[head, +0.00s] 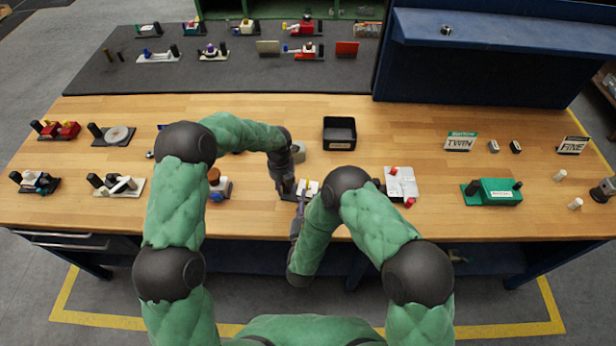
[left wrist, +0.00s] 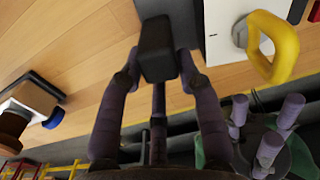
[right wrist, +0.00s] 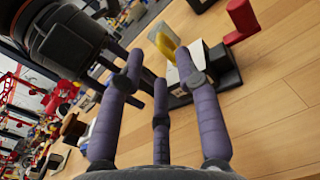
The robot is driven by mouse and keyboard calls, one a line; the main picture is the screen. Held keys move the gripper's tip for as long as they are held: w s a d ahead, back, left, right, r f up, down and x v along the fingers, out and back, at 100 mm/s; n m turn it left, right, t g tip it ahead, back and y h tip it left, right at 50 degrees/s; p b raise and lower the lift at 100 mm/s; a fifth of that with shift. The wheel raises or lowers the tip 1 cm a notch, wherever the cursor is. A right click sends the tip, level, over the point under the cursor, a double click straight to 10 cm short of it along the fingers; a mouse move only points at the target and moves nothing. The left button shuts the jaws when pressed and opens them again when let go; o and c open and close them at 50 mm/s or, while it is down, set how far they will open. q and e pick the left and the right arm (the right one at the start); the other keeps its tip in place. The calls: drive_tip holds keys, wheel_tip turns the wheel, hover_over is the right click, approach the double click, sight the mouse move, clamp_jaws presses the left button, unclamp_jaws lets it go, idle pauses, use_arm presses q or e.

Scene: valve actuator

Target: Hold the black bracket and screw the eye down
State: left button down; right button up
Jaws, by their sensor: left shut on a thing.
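The black bracket (left wrist: 157,48) is an upright dark block at the end of a white base (left wrist: 226,25). My left gripper (head: 288,188) has its purple fingers on both sides of the bracket, shut on it. The yellow eye (left wrist: 274,46) is a loop on a pale round stem at the white base. It also shows in the right wrist view (right wrist: 165,45), beyond the fingertips of my right gripper (right wrist: 159,68). That gripper is open and empty, pointing at the eye. The eye's thread is hidden.
A black bin (head: 339,133) stands behind the work. A white unit with red parts (head: 401,184) is close on the right, and a unit with an orange-brown knob (head: 217,184) is on the left. Bare wooden tabletop lies between the white unit and a green box (head: 494,191).

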sight(308, 183)
drive_tip(key=w, duration=0.9)
drive_tip(key=shift+d, duration=0.2)
